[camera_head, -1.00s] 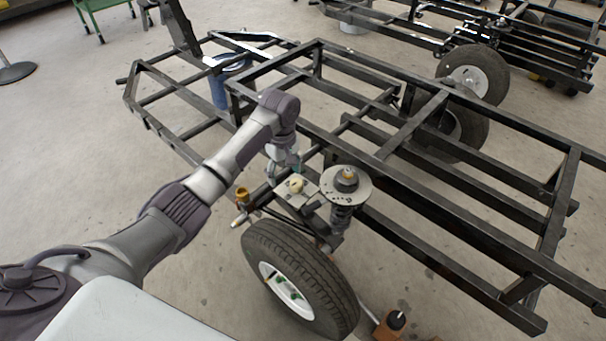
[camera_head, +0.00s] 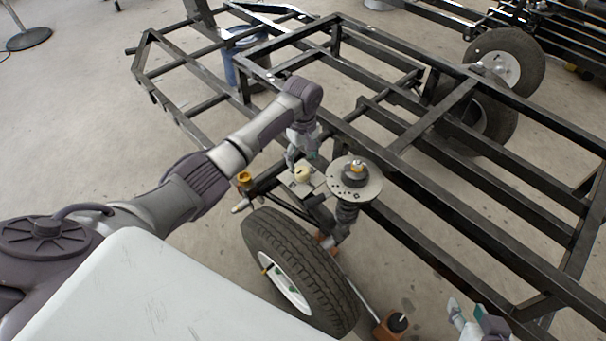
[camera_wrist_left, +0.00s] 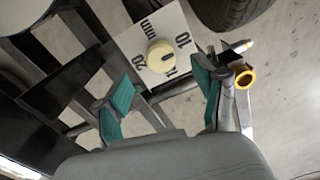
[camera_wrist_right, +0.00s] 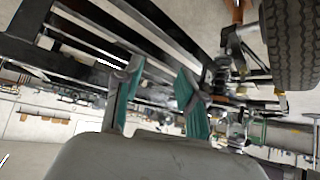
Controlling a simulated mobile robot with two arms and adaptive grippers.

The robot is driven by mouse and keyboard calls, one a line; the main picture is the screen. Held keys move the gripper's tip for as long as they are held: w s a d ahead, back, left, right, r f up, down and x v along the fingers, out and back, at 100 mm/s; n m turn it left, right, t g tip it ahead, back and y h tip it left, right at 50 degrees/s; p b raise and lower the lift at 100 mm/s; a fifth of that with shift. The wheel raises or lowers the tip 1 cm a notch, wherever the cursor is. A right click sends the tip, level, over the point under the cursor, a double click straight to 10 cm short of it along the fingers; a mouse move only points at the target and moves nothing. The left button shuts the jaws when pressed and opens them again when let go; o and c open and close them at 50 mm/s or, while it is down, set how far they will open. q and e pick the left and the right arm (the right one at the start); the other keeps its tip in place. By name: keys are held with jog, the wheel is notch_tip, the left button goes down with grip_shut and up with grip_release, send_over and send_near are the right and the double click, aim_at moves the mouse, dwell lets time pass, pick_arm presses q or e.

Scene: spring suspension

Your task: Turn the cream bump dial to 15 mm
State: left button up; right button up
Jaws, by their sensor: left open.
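The cream bump dial (camera_wrist_left: 159,56) is a round knob on a white plate (camera_wrist_left: 138,42) marked 20, mm and 10; another number is partly hidden by the knob. A short dark mark shows on its face, towards the 10 side. In the head view the dial (camera_head: 302,173) sits beside the spring unit. My left gripper (camera_wrist_left: 165,90) is open and empty; its teal-padded fingers are apart, with the dial beyond them, not between them. In the head view it hangs close above the dial (camera_head: 300,155). My right gripper (camera_head: 472,320) is open and empty, at the bottom right; it also shows in the right wrist view (camera_wrist_right: 160,80).
The round spring plate (camera_head: 370,190) stands just right of the dial, with a tyre (camera_head: 300,270) in front. A brass-coloured fitting (camera_head: 244,178) is left of the dial. Black frame rails (camera_head: 450,215) run behind and to the right.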

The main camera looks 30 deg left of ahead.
aim_at(303, 171)
pick_arm(q)
notch_tip(303, 171, down, 4)
jog(key=shift+f+b, duration=0.2)
jog(key=shift+b, duration=0.6)
notch_tip(303, 171, down, 3)
jog(key=shift+r+b, duration=0.2)
jog(key=shift+b, duration=0.35)
jog(key=shift+f, duration=0.15)
pick_arm(e)
jog(key=w+a+r+t+y, duration=0.1)
jog(key=w+r+t, duration=0.2)
jog(key=r+t, duration=0.1)
jog(key=w+a+r+t+y, duration=0.1)
jog(key=w+a+r+t, duration=0.1)
jog(key=w+r+t, duration=0.2)
jog(key=shift+a+r, duration=0.3)
jog(key=shift+r, duration=1.4)
